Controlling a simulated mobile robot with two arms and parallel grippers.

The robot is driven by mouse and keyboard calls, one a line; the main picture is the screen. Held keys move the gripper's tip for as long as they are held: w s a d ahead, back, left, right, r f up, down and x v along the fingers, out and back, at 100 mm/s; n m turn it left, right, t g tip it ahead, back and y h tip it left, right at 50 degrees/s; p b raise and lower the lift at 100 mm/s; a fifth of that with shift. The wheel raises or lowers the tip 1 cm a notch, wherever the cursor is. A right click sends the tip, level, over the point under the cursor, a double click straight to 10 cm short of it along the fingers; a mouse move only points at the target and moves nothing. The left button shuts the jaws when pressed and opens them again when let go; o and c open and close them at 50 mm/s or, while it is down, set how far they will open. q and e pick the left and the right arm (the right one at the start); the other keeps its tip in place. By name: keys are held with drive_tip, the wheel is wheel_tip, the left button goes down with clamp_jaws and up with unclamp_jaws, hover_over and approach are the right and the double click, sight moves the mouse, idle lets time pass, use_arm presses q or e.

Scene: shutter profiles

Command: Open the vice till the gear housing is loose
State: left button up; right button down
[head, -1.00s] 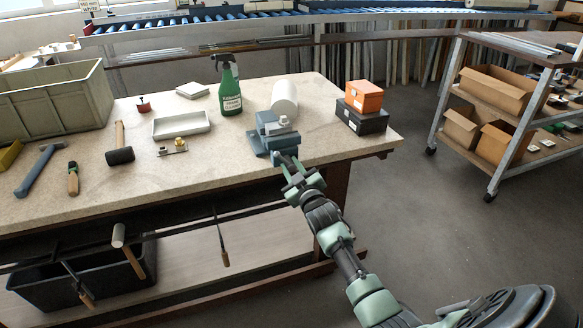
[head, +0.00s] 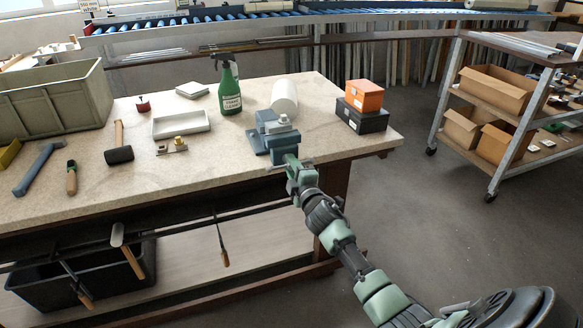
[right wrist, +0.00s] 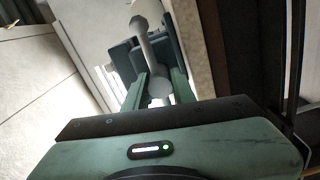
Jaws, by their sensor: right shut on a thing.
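The blue-grey vice (head: 265,138) stands at the front right edge of the workbench. A small pale part, seemingly the gear housing (head: 284,119), sits at the top of the vice; whether it is clamped or loose I cannot tell. My right gripper (head: 291,161) is at the front of the vice, below the jaws. In the right wrist view, its green fingers (right wrist: 160,85) are shut on the grey vice handle (right wrist: 155,66), a bar with rounded ends. The handle is mostly hidden by the gripper in the head view. My left gripper is not in view.
A green spray bottle (head: 229,90), a white tray (head: 181,123) and a mallet (head: 119,152) are to the left.

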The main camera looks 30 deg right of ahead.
drive_tip(key=n, duration=0.4)
drive_tip(key=shift+n, duration=0.3)
drive_tip(key=shift+r+n, duration=0.1)
drive_tip(key=shift+n, duration=1.5)
drive_tip(key=shift+d+r, duration=0.1)
drive_tip(key=c, duration=1.3)
unclamp_jaws()
drive_tip(key=shift+c, duration=0.2)
drive_tip(key=shift+o, duration=0.9)
drive_tip(key=shift+w, duration=0.1)
drive_tip(key=shift+f, duration=0.2)
drive_tip(key=v, duration=0.7)
drive_tip(key=shift+s, duration=0.4)
drive_tip(key=shift+n, duration=0.3)
